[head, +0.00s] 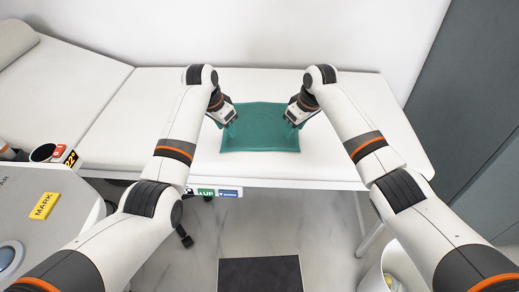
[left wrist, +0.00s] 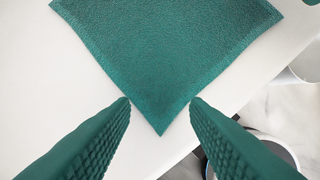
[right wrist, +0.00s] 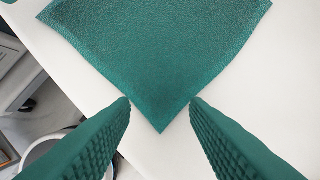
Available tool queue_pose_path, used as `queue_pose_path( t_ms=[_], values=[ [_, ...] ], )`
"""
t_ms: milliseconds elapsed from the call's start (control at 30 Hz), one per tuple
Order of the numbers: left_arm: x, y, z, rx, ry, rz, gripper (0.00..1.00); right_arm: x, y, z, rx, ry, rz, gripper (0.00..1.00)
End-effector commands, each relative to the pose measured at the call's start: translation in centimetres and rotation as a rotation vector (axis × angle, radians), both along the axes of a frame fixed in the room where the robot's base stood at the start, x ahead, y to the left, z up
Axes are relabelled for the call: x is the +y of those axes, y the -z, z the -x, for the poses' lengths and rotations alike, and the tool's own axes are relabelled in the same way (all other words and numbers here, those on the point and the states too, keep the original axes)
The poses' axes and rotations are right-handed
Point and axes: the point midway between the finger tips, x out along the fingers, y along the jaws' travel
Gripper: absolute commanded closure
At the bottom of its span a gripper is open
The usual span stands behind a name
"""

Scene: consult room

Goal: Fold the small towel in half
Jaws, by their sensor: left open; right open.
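The small green towel (head: 260,138) lies spread on the white couch top between my grippers. My left gripper (head: 230,121) is over the towel's left side and my right gripper (head: 293,121) over its right side. In the left wrist view a towel corner (left wrist: 160,75) points down between the open green fingers (left wrist: 159,102). In the right wrist view another corner (right wrist: 160,75) lies likewise between the open fingers (right wrist: 159,102). Both grippers are empty. I cannot tell whether the fingertips touch the towel. In the head view the fingertips blend with its colour.
The couch (head: 330,170) is bare around the towel, with its front edge near and a wall behind. A grey device with a yellow label (head: 43,205) stands at the left. A white bin (head: 374,277) and a dark floor mat (head: 260,275) are in front.

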Motion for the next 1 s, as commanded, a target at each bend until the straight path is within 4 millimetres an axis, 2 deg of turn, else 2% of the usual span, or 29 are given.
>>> queue_pose_path(
  t_ms=[100,333,867,1000],
  values=[
    [0.0,2.1,0.1,0.005,-0.001,0.001,0.58,0.0,2.1,0.1,0.004,0.000,0.000,0.58],
    [0.0,4.7,0.0,0.002,0.000,0.001,0.58,0.0,4.7,0.1,0.004,0.000,0.000,0.58],
    [0.0,5.8,0.0,0.002,-0.001,0.000,0.58,0.0,5.8,0.0,0.002,0.001,0.000,0.58],
    [0.0,5.7,0.0,0.002,-0.001,0.000,0.68,0.0,5.7,0.0,0.002,0.001,0.000,0.68]
  ],
)
